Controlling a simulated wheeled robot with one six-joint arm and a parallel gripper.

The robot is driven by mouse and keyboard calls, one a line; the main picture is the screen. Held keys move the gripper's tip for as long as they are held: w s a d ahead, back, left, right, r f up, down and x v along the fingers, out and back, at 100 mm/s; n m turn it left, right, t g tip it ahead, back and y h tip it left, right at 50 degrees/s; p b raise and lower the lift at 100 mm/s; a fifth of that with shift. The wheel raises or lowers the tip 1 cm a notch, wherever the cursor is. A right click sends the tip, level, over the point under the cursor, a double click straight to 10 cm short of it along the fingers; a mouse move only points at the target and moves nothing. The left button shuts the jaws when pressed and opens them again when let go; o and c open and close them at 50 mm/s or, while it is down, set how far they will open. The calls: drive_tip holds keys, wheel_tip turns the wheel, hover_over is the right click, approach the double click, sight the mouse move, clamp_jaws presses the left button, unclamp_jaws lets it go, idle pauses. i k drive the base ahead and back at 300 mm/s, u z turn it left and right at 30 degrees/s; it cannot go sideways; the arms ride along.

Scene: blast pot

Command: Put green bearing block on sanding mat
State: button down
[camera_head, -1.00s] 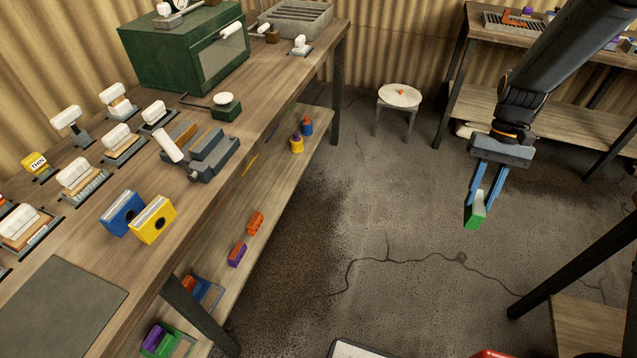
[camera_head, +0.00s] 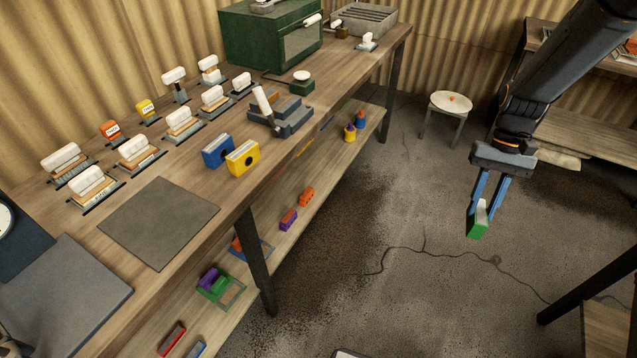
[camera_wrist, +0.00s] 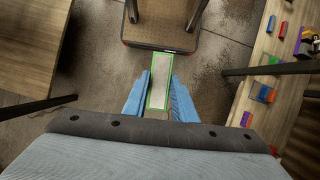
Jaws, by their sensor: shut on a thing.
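My gripper (camera_head: 487,203) is shut on the green bearing block (camera_head: 476,226) and holds it in the air over the floor, right of the bench. The block is green with a pale grey face. The wrist view shows the block (camera_wrist: 159,82) between the blue fingers (camera_wrist: 160,100). A flat grey-brown mat (camera_head: 158,222) lies on the bench top, and a darker grey sheet (camera_head: 66,293) lies nearer the front left corner. I cannot tell for sure which one is the sanding mat. Both look bare, and my gripper is well to the right of them.
Blue (camera_head: 218,152) and yellow blocks (camera_head: 243,158) stand on the bench beyond the mat. A row of white-topped tools lines the back. A dark vise-like tool (camera_head: 280,115) and green oven (camera_head: 270,45) stand farther off. The lower shelf holds several coloured blocks. A stool (camera_head: 450,103) stands on the floor.

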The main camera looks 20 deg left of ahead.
sight(158, 216)
drive_tip(key=u, duration=1.55)
